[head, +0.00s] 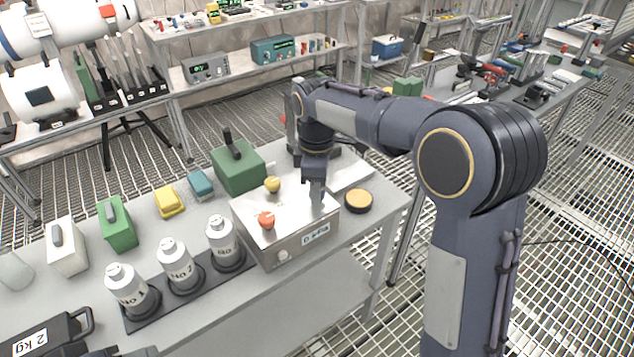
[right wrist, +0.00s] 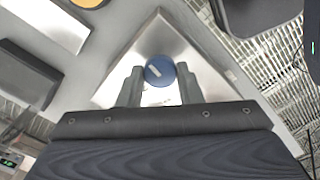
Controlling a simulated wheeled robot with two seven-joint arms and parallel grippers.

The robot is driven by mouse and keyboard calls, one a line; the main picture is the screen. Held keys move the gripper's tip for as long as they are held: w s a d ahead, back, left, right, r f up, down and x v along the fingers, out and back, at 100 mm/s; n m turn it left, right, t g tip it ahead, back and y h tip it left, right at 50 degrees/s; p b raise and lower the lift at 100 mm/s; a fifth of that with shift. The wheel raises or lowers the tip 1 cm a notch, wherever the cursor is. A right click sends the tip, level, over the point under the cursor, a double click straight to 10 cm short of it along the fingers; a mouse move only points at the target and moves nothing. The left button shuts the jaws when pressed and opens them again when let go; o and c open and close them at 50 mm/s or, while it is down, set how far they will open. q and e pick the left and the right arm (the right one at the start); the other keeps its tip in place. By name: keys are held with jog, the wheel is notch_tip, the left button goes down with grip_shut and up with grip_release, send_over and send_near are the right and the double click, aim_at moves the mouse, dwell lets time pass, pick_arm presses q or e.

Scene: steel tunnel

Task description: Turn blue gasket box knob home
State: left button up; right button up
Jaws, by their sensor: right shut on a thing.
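The silver gasket box (head: 285,243) stands on the grey table, with a "0 kPa" label on its front. A yellow knob (head: 272,184) and an orange-red knob (head: 265,219) show on its top. My right gripper (head: 317,197) reaches down onto the right part of the box top. In the right wrist view the blue knob (right wrist: 159,70), with a white pointer mark, sits between the two fingers of the right gripper (right wrist: 159,80); they are shut on it. In the head view the gripper hides this knob. A dark part at the bottom left edge may be my left gripper (head: 120,351); its fingers are unclear.
A round black and amber disc (head: 358,200) lies right of the box. A green case (head: 238,168) stands behind it. Several white bottles (head: 180,266) stand in a black rack to the left. The table's front edge runs close by the box.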

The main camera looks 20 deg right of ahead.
jog(key=m+p, duration=0.3)
jog(key=m, duration=0.2)
jog(key=shift+r, duration=0.15)
jog(key=m+p, duration=0.2)
jog(key=m, duration=0.4)
jog(key=shift+m, duration=0.4)
jog(key=m+p, duration=0.1)
jog(key=m, duration=0.2)
jog(key=shift+m, duration=0.3)
jog(key=m+p, duration=0.1)
jog(key=m, duration=0.2)
jog(key=shift+m, duration=0.3)
jog(key=m+p, duration=0.2)
jog(key=m, duration=0.4)
jog(key=shift+m, duration=0.4)
jog(key=o, duration=1)
